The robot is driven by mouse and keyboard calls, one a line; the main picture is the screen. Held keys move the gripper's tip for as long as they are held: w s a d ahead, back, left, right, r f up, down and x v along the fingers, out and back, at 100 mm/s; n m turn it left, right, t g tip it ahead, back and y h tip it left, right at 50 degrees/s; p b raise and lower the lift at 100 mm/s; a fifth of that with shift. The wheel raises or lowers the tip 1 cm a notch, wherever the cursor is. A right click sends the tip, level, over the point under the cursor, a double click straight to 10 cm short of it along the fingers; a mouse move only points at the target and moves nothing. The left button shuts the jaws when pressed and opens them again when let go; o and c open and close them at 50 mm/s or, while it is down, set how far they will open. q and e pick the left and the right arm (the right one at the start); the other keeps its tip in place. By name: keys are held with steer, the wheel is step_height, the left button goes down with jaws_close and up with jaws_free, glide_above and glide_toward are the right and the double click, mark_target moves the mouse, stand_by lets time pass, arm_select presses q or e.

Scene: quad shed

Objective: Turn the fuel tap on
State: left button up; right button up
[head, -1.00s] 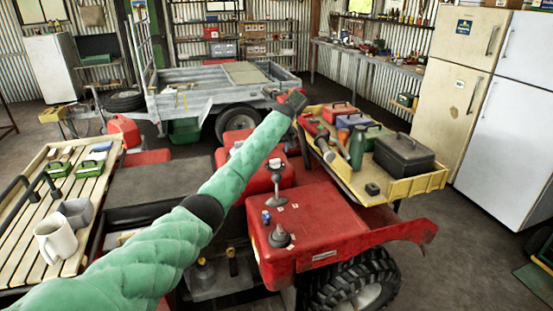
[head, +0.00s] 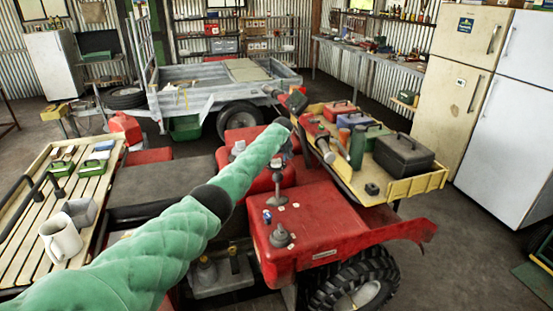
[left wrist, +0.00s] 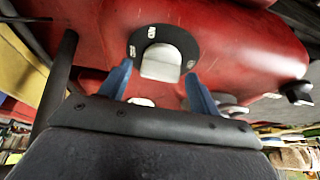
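In the left wrist view, a pale grey knob (left wrist: 161,63) sits on a black round plate with small white labels, on a red body panel. It looks like the fuel tap. My left gripper (left wrist: 158,72) is open, with one blue finger on each side of the knob's near end. I cannot tell whether either finger touches it. In the head view my green left arm reaches across the red quad (head: 325,222) to its far part. The fingers and the tap cannot be made out there. My right gripper is not in view.
A yellow rack (head: 415,182) with a dark toolbox (head: 404,155) and a green flask (head: 357,147) lies right of my left arm's end. A slatted rack (head: 30,225) with a white mug (head: 60,238) is at left. Other small knobs (left wrist: 297,92) sit right of the tap.

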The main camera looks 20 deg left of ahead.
arm_select(q)
steer(key=c, duration=0.8)
